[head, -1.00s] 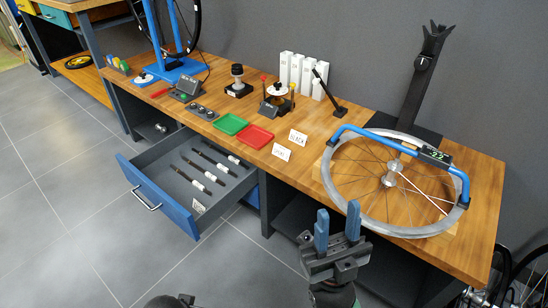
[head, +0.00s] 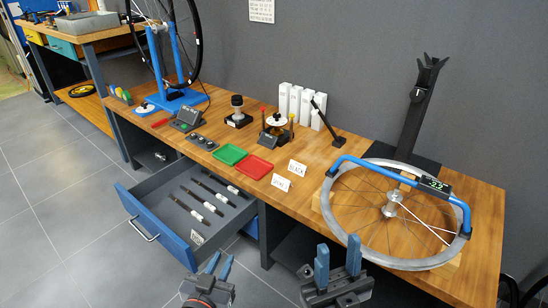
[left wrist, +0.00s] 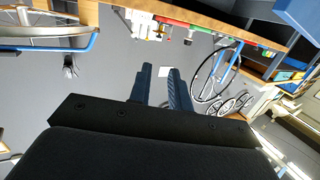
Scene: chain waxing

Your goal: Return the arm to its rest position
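My left gripper (head: 218,265) is in the head view at the bottom, in front of the open drawer and apart from the bench. Its two blue fingers stand a little apart with nothing between them. In the left wrist view its dark fingers (left wrist: 159,85) also show a gap and hold nothing. My right gripper (head: 338,260) is at the bottom, right of the left one and in front of the bench edge. Its blue fingers point up, apart and empty.
The open drawer (head: 163,221) holds several dark tools and juts out left of my grippers. A wheel (head: 334,218) with a blue gauge (head: 401,162) lies on the bench (head: 297,212) at the right. Red (head: 254,168) and green (head: 229,155) trays sit mid-bench. Grey floor (head: 75,235) is clear at left.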

